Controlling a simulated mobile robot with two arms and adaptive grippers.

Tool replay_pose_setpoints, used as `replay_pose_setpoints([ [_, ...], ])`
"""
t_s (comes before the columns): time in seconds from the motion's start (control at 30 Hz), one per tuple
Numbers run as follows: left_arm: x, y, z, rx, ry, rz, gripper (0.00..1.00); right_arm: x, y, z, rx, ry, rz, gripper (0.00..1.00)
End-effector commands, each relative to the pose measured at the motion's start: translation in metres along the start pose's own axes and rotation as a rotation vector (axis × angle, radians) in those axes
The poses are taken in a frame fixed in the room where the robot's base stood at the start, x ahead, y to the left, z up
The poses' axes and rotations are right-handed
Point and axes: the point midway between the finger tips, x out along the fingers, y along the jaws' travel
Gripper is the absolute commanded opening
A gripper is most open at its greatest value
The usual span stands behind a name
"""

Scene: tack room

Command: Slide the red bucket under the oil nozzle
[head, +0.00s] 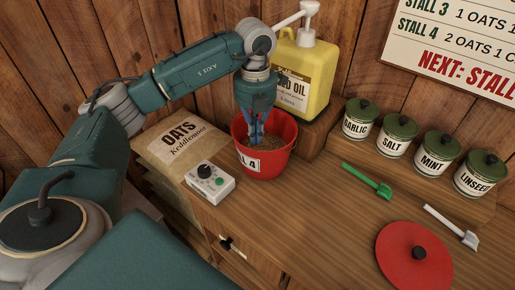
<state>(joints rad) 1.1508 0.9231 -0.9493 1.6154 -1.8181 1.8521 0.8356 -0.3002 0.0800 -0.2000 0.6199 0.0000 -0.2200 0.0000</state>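The red bucket (276,164) stands upright on the wooden bench, with brown grain inside and a label ending in "4" on its near side. My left gripper (256,142) points down into the bucket's mouth, its blue fingers over the grain. I cannot tell whether the fingers are shut or touch anything. The yellow oil jug (316,66) stands behind the bucket on a wooden block. Its white pump nozzle (287,21) points left at the top, and my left wrist is close by it. The wrist hides part of the jug and its label. My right gripper is not in view.
A paper OATS sack (182,135) and a white box with a black knob (210,182) are left of the bucket. Several lidded jars (361,119) line the back right. A green scoop (367,181), white scoop (451,227) and red lid (413,262) lie right.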

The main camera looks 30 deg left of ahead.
Motion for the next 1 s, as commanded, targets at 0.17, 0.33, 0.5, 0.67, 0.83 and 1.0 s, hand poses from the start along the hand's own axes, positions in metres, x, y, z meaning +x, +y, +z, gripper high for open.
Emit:
replay_pose_setpoints([
  [0.17, 0.02, 0.0, -0.002, 0.001, 0.007, 0.003, 0.0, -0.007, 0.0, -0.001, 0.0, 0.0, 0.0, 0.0],
  [0.33, 0.052, 0.0, -0.002, 0.002, 0.006, 0.002, 0.0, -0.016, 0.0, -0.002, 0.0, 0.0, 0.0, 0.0],
  [0.5, 0.079, 0.0, -0.002, 0.001, 0.005, 0.001, 0.0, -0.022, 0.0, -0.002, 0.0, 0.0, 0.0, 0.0],
  [0.67, 0.095, -0.001, -0.001, 0.001, 0.004, -0.001, 0.0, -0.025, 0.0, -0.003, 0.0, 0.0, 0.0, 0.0],
  [0.83, 0.099, 0.0, -0.001, 0.001, 0.001, 0.0, 0.0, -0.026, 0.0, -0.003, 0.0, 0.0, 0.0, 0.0],
  [1.0, 0.099, -0.001, -0.001, 0.001, 0.001, -0.001, 0.0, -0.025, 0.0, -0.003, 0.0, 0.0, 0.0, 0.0],
])
